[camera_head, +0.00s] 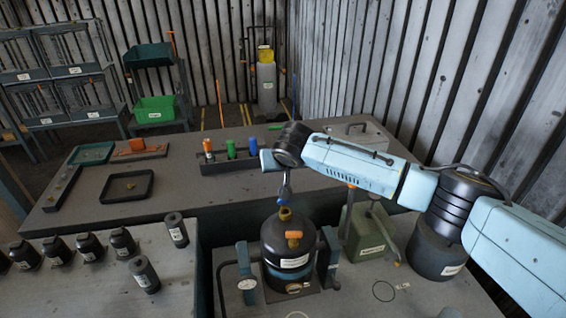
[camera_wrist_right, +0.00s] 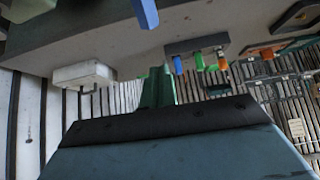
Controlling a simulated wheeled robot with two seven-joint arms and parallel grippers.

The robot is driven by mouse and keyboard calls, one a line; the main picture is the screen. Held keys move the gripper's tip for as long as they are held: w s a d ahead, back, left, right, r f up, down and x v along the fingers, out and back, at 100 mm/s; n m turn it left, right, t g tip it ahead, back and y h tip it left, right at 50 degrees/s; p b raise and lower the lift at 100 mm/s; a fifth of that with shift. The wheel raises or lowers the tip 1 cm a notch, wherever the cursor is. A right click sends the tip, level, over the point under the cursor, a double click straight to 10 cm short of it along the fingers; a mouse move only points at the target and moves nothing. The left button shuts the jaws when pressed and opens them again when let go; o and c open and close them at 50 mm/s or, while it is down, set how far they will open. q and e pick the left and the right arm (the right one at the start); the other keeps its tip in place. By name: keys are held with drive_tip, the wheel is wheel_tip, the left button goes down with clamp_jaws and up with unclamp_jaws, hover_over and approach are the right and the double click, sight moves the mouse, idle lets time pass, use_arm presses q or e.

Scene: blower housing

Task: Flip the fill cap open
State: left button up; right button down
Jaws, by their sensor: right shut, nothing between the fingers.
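A black tank (camera_head: 287,257) stands upright in a fixture on the near bench. A small brass-coloured piece (camera_head: 285,214) sits on its top, and an orange piece (camera_head: 293,236) sits on its front shoulder. I cannot tell for sure which is the fill cap, or whether its lid is raised. My right gripper (camera_head: 284,199) points down just above the brass-coloured piece. It is shut and empty; contact with the piece cannot be made out. The tank is not recognisable in the right wrist view. My left gripper is not in view.
Blue uprights (camera_head: 246,271) flank the tank. A green box-shaped unit (camera_head: 368,234) stands to its right, under my right arm. Several small black bottles stand on the left bench.

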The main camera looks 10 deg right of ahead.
drive_tip(key=s+f, duration=0.1)
drive_tip(key=f+p, duration=0.1)
drive_tip(key=shift+s+f, duration=0.4)
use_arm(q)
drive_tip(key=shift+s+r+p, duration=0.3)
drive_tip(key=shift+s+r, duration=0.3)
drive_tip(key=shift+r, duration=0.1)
use_arm(e)
drive_tip(key=shift+s+f, duration=0.2)
drive_tip(key=shift+s, duration=0.05)
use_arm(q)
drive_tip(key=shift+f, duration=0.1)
use_arm(e)
drive_tip(key=shift+s, duration=0.1)
drive_tip(key=shift+s+t, duration=0.2)
drive_tip(key=shift+t, duration=0.2)
use_arm(q)
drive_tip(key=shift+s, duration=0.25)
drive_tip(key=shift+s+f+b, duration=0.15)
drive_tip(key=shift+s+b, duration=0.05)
drive_tip(key=shift+b, duration=0.1)
use_arm(e)
drive_tip(key=shift+s+t, duration=0.15)
drive_tip(key=shift+t, duration=0.15)
